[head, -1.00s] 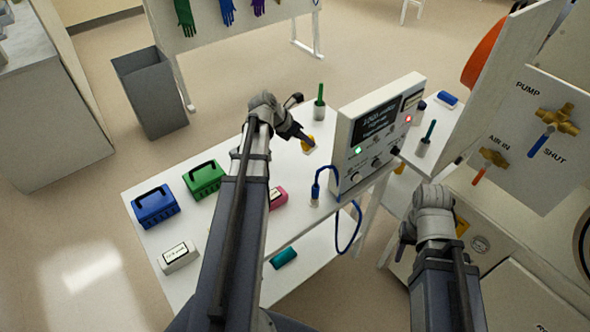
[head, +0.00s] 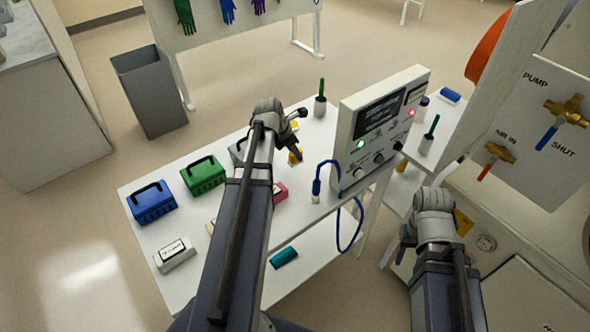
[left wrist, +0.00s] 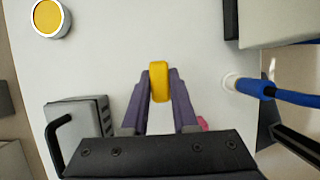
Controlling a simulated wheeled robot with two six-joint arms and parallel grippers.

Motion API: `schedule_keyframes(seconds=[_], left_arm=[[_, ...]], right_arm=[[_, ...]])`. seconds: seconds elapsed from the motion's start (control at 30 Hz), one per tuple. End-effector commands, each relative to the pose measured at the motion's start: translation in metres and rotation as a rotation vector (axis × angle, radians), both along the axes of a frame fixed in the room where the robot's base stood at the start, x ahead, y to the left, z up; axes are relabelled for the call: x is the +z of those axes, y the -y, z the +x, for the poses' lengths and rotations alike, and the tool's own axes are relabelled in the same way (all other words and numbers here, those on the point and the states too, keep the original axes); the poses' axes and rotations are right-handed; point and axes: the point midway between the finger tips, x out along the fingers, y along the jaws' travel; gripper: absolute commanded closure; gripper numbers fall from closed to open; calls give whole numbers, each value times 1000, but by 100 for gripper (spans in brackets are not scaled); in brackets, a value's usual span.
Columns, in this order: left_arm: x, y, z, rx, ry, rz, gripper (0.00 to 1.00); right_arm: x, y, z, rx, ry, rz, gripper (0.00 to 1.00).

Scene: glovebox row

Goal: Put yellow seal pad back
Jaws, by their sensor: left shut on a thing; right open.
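My left gripper (head: 297,155) is shut on the yellow seal pad (head: 294,159) above the white table. In the left wrist view the pad (left wrist: 159,82) stands between the two fingertips of the gripper (left wrist: 160,90). A round white holder with a yellow top (left wrist: 48,18) is at the upper left of that view, apart from the pad. In the head view its yellow top (head: 294,126) shows just behind my left gripper. My right gripper (head: 404,246) is open and empty, low beside the glovebox front.
The control box (head: 383,128) with a blue cable (head: 337,165) stands right of my left gripper. Green (head: 204,175) and blue (head: 152,204) cases and a white labelled box (head: 175,255) are at left. A green-handled pot (head: 320,104) stands behind. A grey case (left wrist: 80,130) is near the gripper.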

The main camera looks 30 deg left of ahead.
Motion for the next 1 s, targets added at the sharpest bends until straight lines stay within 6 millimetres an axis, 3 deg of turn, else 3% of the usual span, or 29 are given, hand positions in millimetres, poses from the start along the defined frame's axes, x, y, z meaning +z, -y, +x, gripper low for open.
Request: schedule_keyframes(seconds=[0.03,0.27,0.6,0.87,0.9,1.0], left_arm=[[-9,0,0,0,0,0,100],[-10,0,0,0,0,0,100],[-47,0,0,0,1,0,100],[-44,0,0,0,0,0,100],[-44,0,0,0,0,0,70],[-44,0,0,0,0,0,59]], right_arm=[[-9,0,0,0,0,0,50],[-10,0,0,0,0,0,50],[-47,0,0,0,0,0,50],[-44,0,0,0,0,0,50],[-44,0,0,0,0,0,50],[-44,0,0,0,0,0,50]])
